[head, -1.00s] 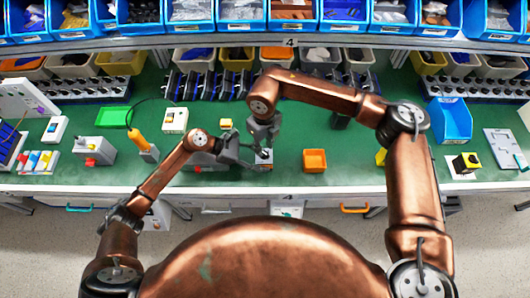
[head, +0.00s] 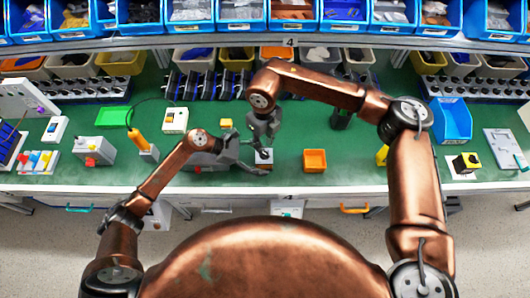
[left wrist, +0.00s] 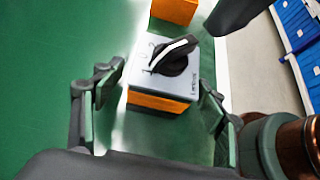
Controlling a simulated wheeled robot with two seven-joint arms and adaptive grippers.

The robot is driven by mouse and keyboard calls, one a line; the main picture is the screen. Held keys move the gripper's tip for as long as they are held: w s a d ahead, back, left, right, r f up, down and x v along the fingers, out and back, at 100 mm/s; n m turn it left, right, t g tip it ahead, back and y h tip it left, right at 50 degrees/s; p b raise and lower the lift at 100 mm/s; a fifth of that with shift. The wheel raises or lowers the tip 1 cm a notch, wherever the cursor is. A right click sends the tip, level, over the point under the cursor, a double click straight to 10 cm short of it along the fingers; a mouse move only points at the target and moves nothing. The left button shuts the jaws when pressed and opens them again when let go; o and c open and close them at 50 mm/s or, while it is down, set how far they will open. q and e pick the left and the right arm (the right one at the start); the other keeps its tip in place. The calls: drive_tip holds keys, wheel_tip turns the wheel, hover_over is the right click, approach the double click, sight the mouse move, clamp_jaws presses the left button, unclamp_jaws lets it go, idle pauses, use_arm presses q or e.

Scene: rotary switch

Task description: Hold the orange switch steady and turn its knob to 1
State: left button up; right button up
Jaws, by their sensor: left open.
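The orange switch (left wrist: 160,102) has a grey top and a black knob (left wrist: 172,57) with a white pointer line running diagonally, its lower-left end towards small printed marks. In the head view the switch (head: 264,157) sits on the green bench near its front edge. My left gripper (left wrist: 158,98) is open, with one finger on each side of the switch; gaps show between the fingers and its sides. My right gripper (head: 264,137) is just above and behind the switch in the head view. Its fingers are too small there to tell their opening.
An orange bin (head: 314,168) stands right of the switch. Blue racks and bins line the back. Bare green bench lies between the switch and the orange bin.

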use_arm(q)
drive_tip(key=v, duration=1.2)
